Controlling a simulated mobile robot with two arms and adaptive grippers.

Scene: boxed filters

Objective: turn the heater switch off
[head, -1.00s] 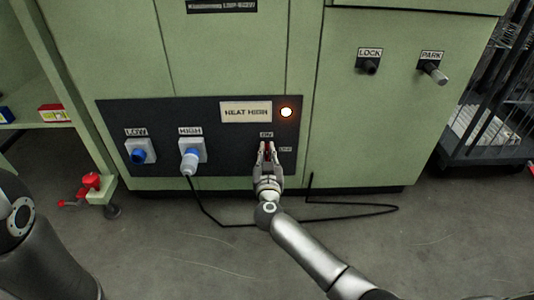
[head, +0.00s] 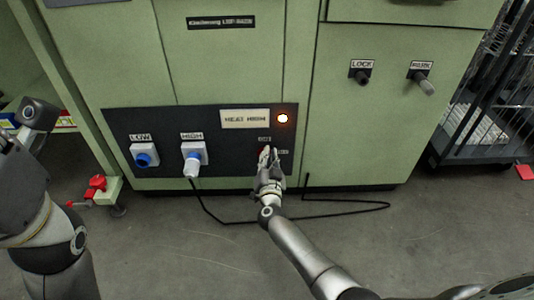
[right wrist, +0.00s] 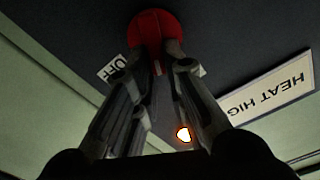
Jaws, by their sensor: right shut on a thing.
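The red heater switch knob (head: 263,153) is low on the dark panel (head: 228,168), beside the small ON label (head: 264,139) and OFF label (head: 283,152). My right gripper (head: 268,152) is at the knob and shut on it. In the right wrist view the red knob (right wrist: 152,28) sits at the fingertips (right wrist: 158,55), with the OFF label (right wrist: 112,69) to its left. A second label is mostly hidden behind a finger. The knob's exact angle is hard to tell. The lamp (head: 283,118) beside the HEAT HIGH sign (head: 244,119) glows orange. My left gripper is not clearly visible.
A LOW socket (head: 144,154) and a HIGH socket (head: 193,152) with a plug (head: 191,170) are left of the switch. A black cable (head: 330,213) lies on the floor. LOCK (head: 361,75) and PARK (head: 422,82) knobs are at upper right. A dark rack (head: 470,120) stands at right.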

